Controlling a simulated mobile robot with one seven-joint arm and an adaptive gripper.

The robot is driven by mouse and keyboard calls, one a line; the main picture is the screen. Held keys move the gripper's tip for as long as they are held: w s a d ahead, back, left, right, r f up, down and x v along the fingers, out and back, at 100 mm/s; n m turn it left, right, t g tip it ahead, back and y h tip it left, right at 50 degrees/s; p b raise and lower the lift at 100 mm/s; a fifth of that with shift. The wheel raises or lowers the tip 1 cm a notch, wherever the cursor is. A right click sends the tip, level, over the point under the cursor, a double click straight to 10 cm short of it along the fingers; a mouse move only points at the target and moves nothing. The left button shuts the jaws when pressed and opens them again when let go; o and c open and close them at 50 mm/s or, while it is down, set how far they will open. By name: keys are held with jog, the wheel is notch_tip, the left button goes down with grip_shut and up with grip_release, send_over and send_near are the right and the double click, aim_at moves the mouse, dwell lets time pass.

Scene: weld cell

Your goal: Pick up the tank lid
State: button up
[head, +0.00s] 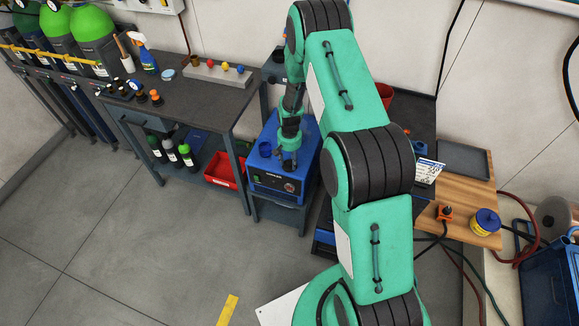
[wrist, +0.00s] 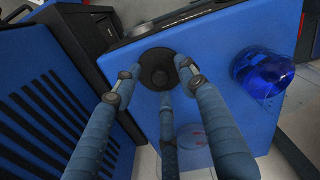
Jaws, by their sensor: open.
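The tank lid (wrist: 157,66), a round black disc with a raised knob in its middle, lies on the blue top of a tank unit (wrist: 215,40) in the wrist view. My gripper (wrist: 160,78) is open, with its blue-grey fingers spread around the knob; I cannot tell whether they touch the lid. In the head view my gripper (head: 288,161) points down over the same blue unit (head: 274,184), and the lid is mostly hidden beneath it.
A clear blue cup (wrist: 262,72) stands right of the lid, and a faint transparent disc (wrist: 192,137) is nearer. In the head view a grey bench (head: 195,103) stands left of the unit, with a red bin (head: 224,170) below. A wooden table (head: 465,205) is at right.

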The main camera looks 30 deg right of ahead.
aim_at(289, 162)
dwell(0.5)
jog(key=c, duration=1.1)
jog(key=shift+o, duration=0.2)
jog(key=shift+r, duration=0.75)
notch_tip(289, 162, up, 2)
jog(key=shift+w+r+p, duration=0.1)
jog(key=shift+p, duration=0.3)
jog(key=s+a+r+p, duration=0.1)
jog(key=s+a, duration=0.2)
jog(key=s, duration=1.2)
jog(key=shift+s+a+r+p, duration=0.2)
jog(key=shift+s+p, duration=0.1)
jog(key=shift+s, duration=0.1)
